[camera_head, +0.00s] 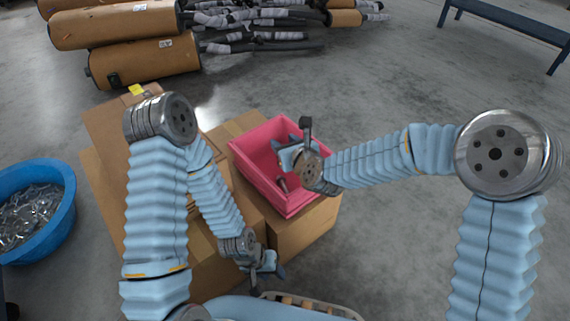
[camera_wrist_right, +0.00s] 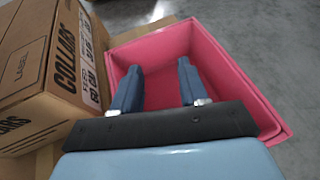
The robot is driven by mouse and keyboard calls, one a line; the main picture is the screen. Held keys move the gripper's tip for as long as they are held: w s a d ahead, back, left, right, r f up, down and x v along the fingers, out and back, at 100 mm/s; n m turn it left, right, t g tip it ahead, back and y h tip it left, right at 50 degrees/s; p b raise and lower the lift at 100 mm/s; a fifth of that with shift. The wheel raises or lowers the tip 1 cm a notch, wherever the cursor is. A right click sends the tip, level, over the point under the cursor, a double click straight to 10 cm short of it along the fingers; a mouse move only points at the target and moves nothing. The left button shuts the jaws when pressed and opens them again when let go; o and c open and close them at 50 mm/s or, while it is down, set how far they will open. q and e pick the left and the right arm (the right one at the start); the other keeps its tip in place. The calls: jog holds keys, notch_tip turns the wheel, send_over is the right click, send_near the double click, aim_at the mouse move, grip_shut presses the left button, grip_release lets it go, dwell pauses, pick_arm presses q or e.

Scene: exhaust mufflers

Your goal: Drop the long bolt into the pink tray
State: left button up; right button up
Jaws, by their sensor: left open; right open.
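The pink tray (camera_head: 258,182) sits on a cardboard box in the head view. It also fills the middle of the right wrist view (camera_wrist_right: 228,65). My right gripper (camera_head: 284,146) is over the tray, pointing into it, with its fingers (camera_wrist_right: 156,85) apart and nothing between them. A small grey piece (camera_head: 282,184) shows inside the tray below the right gripper; it may be the long bolt, but it is too small and partly covered to tell. My left gripper (camera_head: 268,268) is open, low and in front of the boxes, apart from the tray.
Cardboard boxes (camera_head: 105,125) stand left of the tray, and a printed one (camera_wrist_right: 50,60) is close beside it. A blue tub (camera_head: 60,225) of metal parts is at far left. Mufflers (camera_head: 115,28) lie at the back.

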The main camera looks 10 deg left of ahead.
jog(key=v, duration=1.3)
jog(key=shift+d, duration=0.2)
jog(key=shift+s, duration=0.15)
